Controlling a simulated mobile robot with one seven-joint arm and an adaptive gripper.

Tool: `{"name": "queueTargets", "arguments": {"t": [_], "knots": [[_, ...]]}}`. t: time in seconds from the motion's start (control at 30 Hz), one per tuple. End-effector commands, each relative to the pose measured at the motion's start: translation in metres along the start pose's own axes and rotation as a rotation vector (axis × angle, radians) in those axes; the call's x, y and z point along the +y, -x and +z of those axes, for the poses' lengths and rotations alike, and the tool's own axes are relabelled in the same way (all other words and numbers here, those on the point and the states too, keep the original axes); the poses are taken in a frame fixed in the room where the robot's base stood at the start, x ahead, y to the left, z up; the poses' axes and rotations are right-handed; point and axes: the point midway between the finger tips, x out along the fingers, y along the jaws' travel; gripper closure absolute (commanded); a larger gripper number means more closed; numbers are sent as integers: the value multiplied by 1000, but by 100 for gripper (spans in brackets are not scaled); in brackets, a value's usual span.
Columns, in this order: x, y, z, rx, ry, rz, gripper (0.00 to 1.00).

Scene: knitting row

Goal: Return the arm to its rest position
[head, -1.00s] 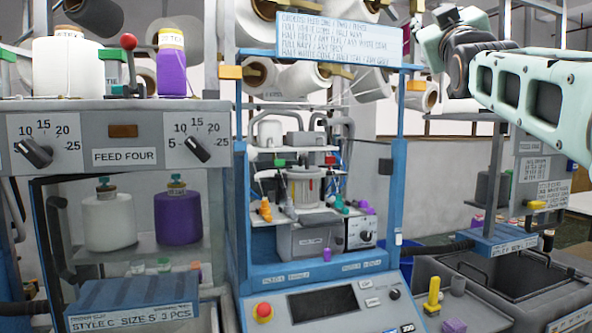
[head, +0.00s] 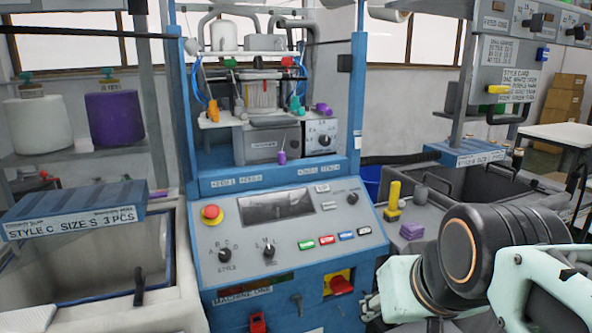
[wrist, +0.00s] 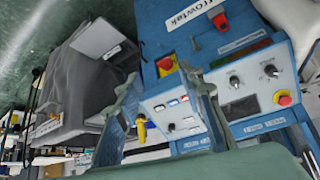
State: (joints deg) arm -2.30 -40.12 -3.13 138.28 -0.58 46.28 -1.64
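My arm reaches in from the lower right of the head view, low in front of the blue machine (head: 282,228). Only a small part of my gripper (head: 370,306) shows there, at the bottom edge beside the machine's lower front. In the wrist view my gripper (wrist: 166,82) has its two fingers spread apart, with nothing held between them. The machine's front panel (wrist: 180,108) shows beyond and between the fingers, tilted in that view. The gap between the fingers and the panel is hard to judge.
A red emergency button (head: 211,213) and a red switch (head: 341,285) stick out of the machine's front. A grey bin (head: 427,180) with a yellow-handled item (head: 393,197) stands right. A glass-fronted bin (head: 90,265) stands left. Green floor (wrist: 50,30) shows in the wrist view.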

Motion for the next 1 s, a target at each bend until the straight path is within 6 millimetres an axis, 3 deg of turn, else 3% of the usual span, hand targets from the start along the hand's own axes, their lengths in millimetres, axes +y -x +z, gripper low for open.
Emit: {"name": "queueTargets", "arguments": {"t": [0.03,0.07,0.1,0.17,0.6,0.8,1.0], "knots": [[-2,-14,41,-67,-8,12,65],[-4,-19,63,-109,-13,19,65],[-5,-12,73,-144,-19,26,65],[-6,14,47,-131,-17,21,65],[-7,107,-21,-130,-15,20,65],[-7,133,-39,-130,-15,19,65],[-7,139,-44,-129,-15,19,65]]}}
